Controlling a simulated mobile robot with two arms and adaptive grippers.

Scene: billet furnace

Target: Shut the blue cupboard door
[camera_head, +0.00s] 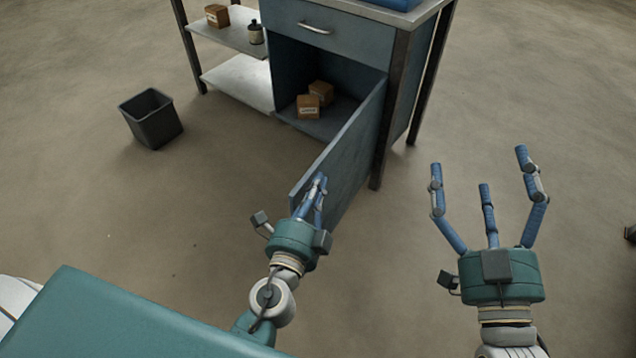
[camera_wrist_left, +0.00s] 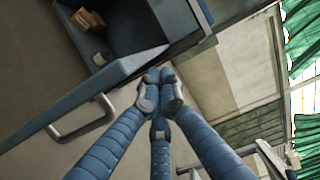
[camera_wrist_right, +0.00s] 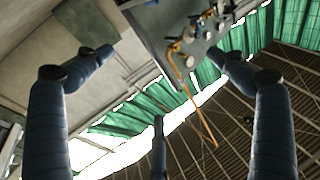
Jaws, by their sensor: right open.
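The blue-grey cupboard door (camera_head: 352,150) stands wide open in the head view, hinged at the right of the cupboard opening (camera_head: 310,75) and swung out toward me. Its top edge crosses the left wrist view (camera_wrist_left: 75,108), where a grey handle (camera_wrist_left: 88,128) shows on its outer side. My left gripper (camera_head: 318,182) is at the door's free end, overlapping it in the picture. Its fingertips (camera_wrist_left: 160,88) are together with nothing seen between them; contact with the door cannot be told. My right gripper (camera_head: 487,175) is open and empty, right of the door.
A drawer (camera_head: 325,32) above is shut. Open shelves (camera_head: 240,78) adjoin at left, and a dark bin (camera_head: 150,118) stands on the floor.

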